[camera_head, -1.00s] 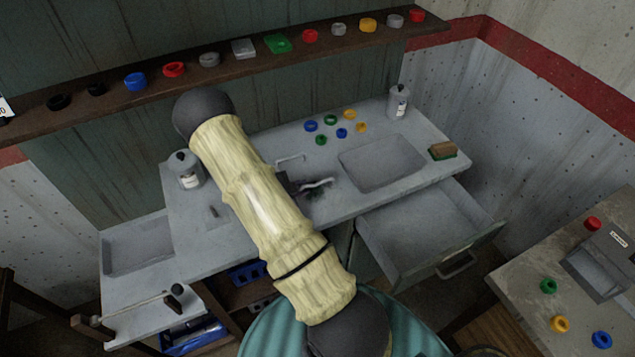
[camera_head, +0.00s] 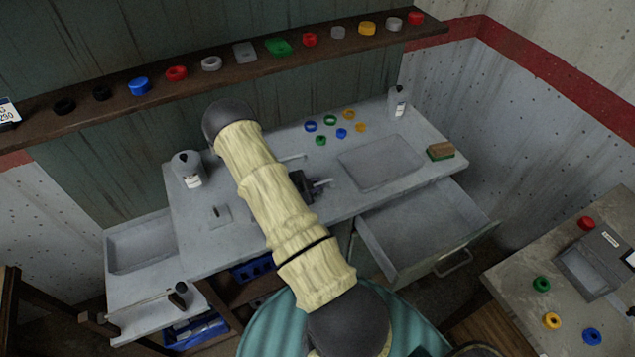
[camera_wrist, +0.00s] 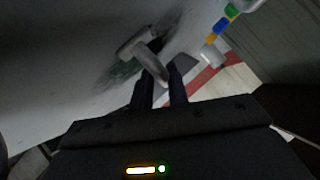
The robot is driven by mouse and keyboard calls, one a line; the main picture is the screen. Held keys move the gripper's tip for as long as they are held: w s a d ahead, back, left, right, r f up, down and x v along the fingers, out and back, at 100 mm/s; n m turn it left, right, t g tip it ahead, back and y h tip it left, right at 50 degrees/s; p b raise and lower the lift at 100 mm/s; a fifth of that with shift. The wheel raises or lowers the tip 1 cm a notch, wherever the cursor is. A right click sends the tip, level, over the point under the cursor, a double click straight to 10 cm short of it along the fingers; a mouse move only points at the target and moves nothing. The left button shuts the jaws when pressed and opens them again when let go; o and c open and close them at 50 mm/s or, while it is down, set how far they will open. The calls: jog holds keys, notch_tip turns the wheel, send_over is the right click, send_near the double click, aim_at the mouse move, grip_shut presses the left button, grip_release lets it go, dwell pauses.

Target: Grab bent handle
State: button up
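The bent handle (camera_head: 319,183) is a short pale grey metal piece low over the grey worktop. In the wrist view it is a bent grey bar (camera_wrist: 149,58), with its tip reaching down to my fingertips. My gripper (camera_head: 304,186) is dark and mostly hidden behind my forearm, close beside the handle. In the wrist view its two black fingers (camera_wrist: 161,82) stand a small gap apart, with the handle's tip at the gap. I cannot tell whether they press on it.
The worktop (camera_head: 240,245) has a recessed basin (camera_head: 380,165), small coloured rings, a brush (camera_head: 440,151) and bottles (camera_head: 187,169). A thin bar (camera_head: 292,157) lies behind the handle. An open drawer (camera_head: 425,225) juts out at the right front. A shelf (camera_head: 230,75) runs along the wall.

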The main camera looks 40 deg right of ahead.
jog(key=shift+w, duration=0.1)
dwell(0.3)
jog(key=shift+a, duration=0.1)
grip_shut()
notch_tip(320, 180, up, 10)
jog(key=b, duration=0.2)
jog(key=shift+b, duration=0.35)
